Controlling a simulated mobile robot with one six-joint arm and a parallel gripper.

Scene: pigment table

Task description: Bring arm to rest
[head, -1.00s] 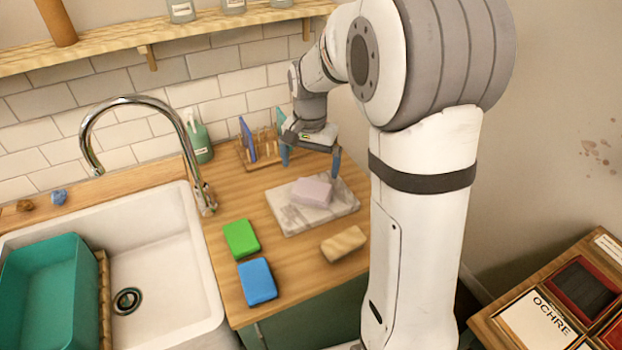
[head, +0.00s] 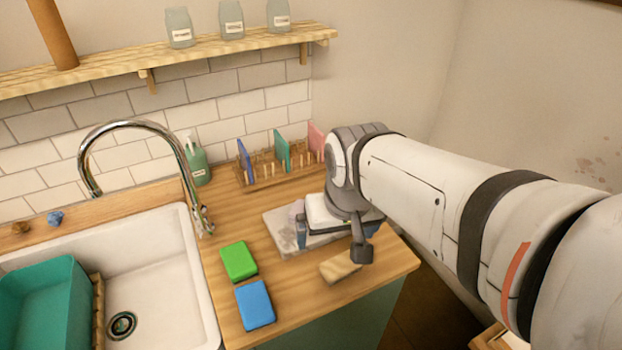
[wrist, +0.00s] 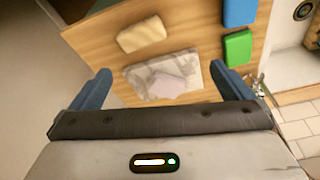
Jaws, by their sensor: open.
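My gripper (wrist: 163,88) is open and empty in the wrist view, its two blue fingers spread wide apart. In the head view it hangs over the marble slab (head: 285,238) on the wooden counter, with one blue finger showing. My arm reaches in from the right of the head view.
A tan block (head: 340,266), a green block (head: 239,261) and a blue block (head: 255,304) lie on the counter. A wooden rack (head: 270,178) with coloured boards stands behind. The sink (head: 150,270) with a teal tub (head: 42,300) and tall tap (head: 190,165) is on the left.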

